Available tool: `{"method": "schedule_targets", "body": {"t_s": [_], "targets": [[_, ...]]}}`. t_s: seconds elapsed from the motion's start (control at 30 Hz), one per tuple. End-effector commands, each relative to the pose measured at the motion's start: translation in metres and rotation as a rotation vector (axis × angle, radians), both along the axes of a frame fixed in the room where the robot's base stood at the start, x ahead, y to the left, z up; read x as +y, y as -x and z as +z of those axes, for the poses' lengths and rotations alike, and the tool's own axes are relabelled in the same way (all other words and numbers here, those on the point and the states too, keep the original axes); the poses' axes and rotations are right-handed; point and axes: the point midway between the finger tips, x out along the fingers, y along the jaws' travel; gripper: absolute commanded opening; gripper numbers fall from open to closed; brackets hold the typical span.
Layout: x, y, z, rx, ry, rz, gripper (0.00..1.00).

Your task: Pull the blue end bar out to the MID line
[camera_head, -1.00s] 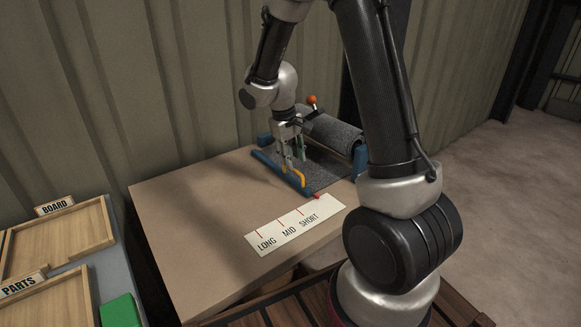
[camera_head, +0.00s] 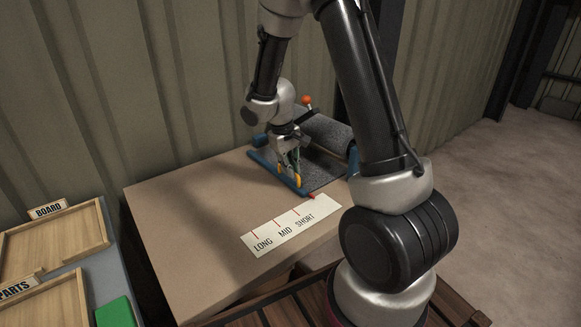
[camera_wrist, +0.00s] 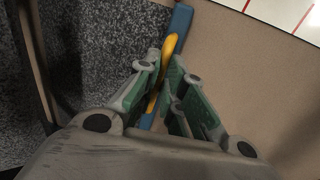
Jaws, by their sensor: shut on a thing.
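The blue end bar (camera_head: 262,165) lies along the front edge of the grey speckled sheet (camera_head: 322,174). A red pointer (camera_head: 311,196) at its near end sits right of the SHORT line on the white scale card (camera_head: 290,225). The card has red lines for LONG, MID and SHORT. A yellow handle (camera_head: 298,180) is on the bar. My gripper (camera_head: 290,174) is down at the bar and shut on this handle. In the wrist view, the yellow handle (camera_wrist: 169,47) runs between my fingers (camera_wrist: 163,72), with the blue bar (camera_wrist: 181,20) under it.
The roll (camera_head: 320,130) with an orange-knobbed crank (camera_head: 306,100) stands behind the sheet, partly hidden by my arm. The tan tabletop (camera_head: 190,210) left of the bar is clear. Wooden trays (camera_head: 55,245) and a green block (camera_head: 115,312) are at lower left.

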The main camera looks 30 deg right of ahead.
Motion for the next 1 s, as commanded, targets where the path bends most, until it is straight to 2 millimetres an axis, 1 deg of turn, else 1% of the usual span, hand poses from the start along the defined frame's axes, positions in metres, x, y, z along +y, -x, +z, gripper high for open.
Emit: {"method": "schedule_targets", "body": {"t_s": [0.07,0.17,0.27,0.4,0.5,0.6,0.73,1.0], "targets": [[0.004,0.0,0.0,0.0,0.0,0.001,0.0],[0.019,0.003,0.0,0.0,0.0,0.005,0.0],[0.047,0.008,0.0,0.0,0.0,0.009,0.0],[0.088,0.016,0.0,0.001,0.0,0.009,0.0],[0.115,0.021,0.0,0.0,0.0,0.007,0.0],[0.134,0.025,0.0,-0.001,-0.001,0.005,0.0],[0.146,0.028,0.0,-0.001,0.0,0.002,0.0],[0.148,0.028,0.0,-0.001,0.0,0.0,0.0]]}}
